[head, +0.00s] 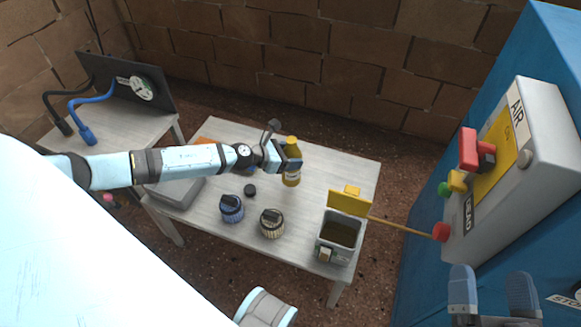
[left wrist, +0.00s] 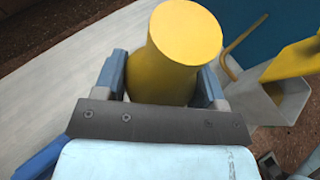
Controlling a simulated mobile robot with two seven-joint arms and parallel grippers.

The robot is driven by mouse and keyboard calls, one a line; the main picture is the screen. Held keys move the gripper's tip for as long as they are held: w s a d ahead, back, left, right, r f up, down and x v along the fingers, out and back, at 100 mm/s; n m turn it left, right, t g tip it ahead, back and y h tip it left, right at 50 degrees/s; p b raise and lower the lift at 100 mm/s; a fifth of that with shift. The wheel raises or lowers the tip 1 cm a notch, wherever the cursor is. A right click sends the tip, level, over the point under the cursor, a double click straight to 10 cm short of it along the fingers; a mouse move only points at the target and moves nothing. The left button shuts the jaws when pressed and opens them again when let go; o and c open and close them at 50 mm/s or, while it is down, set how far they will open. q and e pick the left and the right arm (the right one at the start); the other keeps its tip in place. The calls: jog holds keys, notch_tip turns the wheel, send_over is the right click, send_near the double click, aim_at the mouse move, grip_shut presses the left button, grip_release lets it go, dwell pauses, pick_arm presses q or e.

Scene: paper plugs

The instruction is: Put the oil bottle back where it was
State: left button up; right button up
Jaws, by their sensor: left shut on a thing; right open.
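The oil bottle (head: 291,178) is yellow with a pale label and a yellow cap. In the head view it is upright at the middle of the wooden table (head: 320,173). I cannot tell whether its base touches the tabletop. My left gripper (head: 290,164) is shut around its upper part. In the left wrist view the yellow bottle (left wrist: 184,36) stands between the two blue fingers, which partly hide its sides. My right gripper (head: 494,295) is open and empty at the lower right, in front of the blue cabinet, away from the bottle.
A control box (head: 520,160) with coloured knobs is on the blue cabinet.

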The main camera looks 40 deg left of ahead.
aim_at(292, 179)
pick_arm(q)
notch_tip(292, 179, down, 5)
jog(key=b, duration=0.2)
jog(key=shift+f+b, duration=0.2)
jog(key=shift+b, duration=0.2)
pick_arm(e)
jog(key=f, duration=0.1)
jog(key=f+g, duration=0.1)
jog(key=f, duration=0.1)
jog(key=f+g, duration=0.1)
jog(key=f, duration=0.1)
jog(key=shift+w+a+f, duration=0.1)
jog(key=shift+w+a, duration=0.1)
jog(key=shift+w, duration=0.05)
pick_arm(q)
jog(key=shift+f, duration=0.25)
jog(key=o, duration=0.8)
jog(key=shift+r, duration=0.1)
jog(key=shift+o, duration=0.2)
pick_arm(e)
jog(key=shift+f, duration=0.25)
pick_arm(q)
jog(key=shift+r, duration=0.1)
pick_arm(e)
jog(key=shift+r, duration=0.15)
